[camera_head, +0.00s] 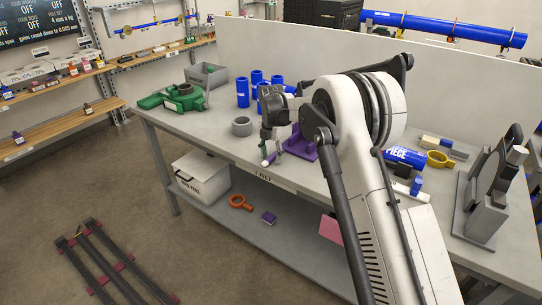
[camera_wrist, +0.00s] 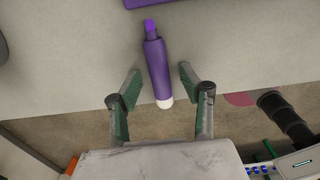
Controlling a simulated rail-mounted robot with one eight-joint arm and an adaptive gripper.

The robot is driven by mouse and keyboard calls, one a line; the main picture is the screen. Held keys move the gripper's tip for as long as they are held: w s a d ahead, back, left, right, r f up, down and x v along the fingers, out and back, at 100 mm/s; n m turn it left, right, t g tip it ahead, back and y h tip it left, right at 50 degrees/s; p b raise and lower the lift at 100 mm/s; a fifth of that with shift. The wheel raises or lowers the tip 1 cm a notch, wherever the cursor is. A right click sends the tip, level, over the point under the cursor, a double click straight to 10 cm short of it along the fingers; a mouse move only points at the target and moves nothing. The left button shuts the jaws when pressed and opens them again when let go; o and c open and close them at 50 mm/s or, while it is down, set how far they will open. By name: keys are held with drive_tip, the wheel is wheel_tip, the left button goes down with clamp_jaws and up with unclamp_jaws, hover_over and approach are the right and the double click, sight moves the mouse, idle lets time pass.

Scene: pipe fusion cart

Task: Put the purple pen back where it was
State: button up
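The purple pen (camera_wrist: 157,68) lies on the grey bench top near its front edge in the wrist view. The pen also shows small in the head view (camera_head: 268,159), close to the front edge. My gripper (camera_wrist: 158,82) is open, with one green-padded finger on each side of the pen and a visible gap on both sides. Whether it is at the pen's height I cannot tell. In the head view my gripper (camera_head: 283,146) is partly hidden by the wrist.
A purple holder (camera_head: 326,158) stands right of my gripper. A grey ring (camera_head: 242,126), blue cylinders (camera_head: 243,92) and a green clamp (camera_head: 183,98) are to the left and behind. A white box (camera_head: 202,179) and an orange tool (camera_head: 240,202) sit on the lower shelf.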

sight(271, 156)
wheel_tip(271, 156, up, 12)
drive_tip(key=s+d+r+m+t, duration=0.2)
drive_tip(key=s+d+r+m, duration=0.55)
drive_tip(key=r, duration=0.35)
drive_tip(key=s+d+r+m+t, duration=0.1)
drive_tip(key=s+d+r+m, duration=0.25)
drive_tip(key=s, duration=0.35)
drive_tip(key=s+d+r+m+t, duration=0.1)
drive_tip(key=s+d+r+m, duration=0.1)
drive_tip(key=s+d+m, duration=0.4)
drive_tip(key=s+d+f+m+t, duration=0.1)
drive_tip(key=s+d+f+m, duration=0.1)
drive_tip(key=s, duration=0.6)
drive_tip(key=s+d+f+m+t, duration=0.1)
drive_tip(key=s+d+f+m, duration=0.2)
drive_tip(key=s+m, duration=0.3)
drive_tip(key=s+d+f+m+t, duration=0.1)
drive_tip(key=s+f+m, duration=0.3)
drive_tip(key=s, duration=0.8)
drive_tip(key=shift+d+m, duration=0.3)
drive_tip(key=shift+d, duration=0.5)
drive_tip(key=shift+f+b, duration=0.65)
drive_tip(key=shift+b, duration=0.2)
